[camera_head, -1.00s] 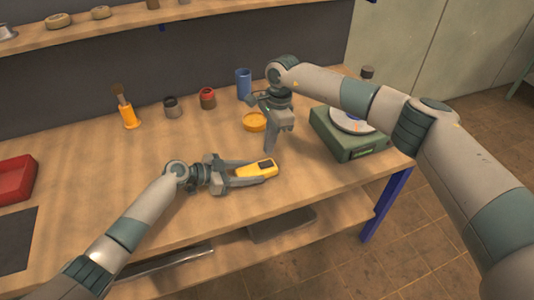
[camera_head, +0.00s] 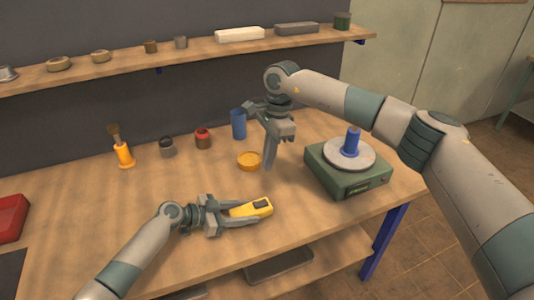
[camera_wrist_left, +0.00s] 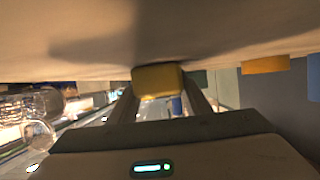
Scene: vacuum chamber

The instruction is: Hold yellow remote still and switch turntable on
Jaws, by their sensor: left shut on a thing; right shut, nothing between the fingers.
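The yellow remote (camera_head: 240,211) with a dark patch on top is at the front middle of the bench. My left gripper (camera_head: 256,211) is shut on it, with a finger along each side. The left wrist view shows the remote's yellow end (camera_wrist_left: 158,80) between the fingers. The turntable (camera_head: 345,185) is a green box with a round pale platter, at the right end of the bench. A blue cylinder (camera_head: 351,144) stands on the platter. My right gripper (camera_head: 270,165) is shut and empty, fingers pointing down, left of the turntable and behind the remote.
A round yellow dish (camera_head: 248,162) lies just left of my right gripper. A blue cup (camera_head: 238,124), a red-topped jar (camera_head: 203,139), a grey jar (camera_head: 167,148) and an orange-handled brush (camera_head: 124,155) stand behind. A red tray (camera_head: 12,218) is far left. A shelf (camera_head: 210,51) runs above.

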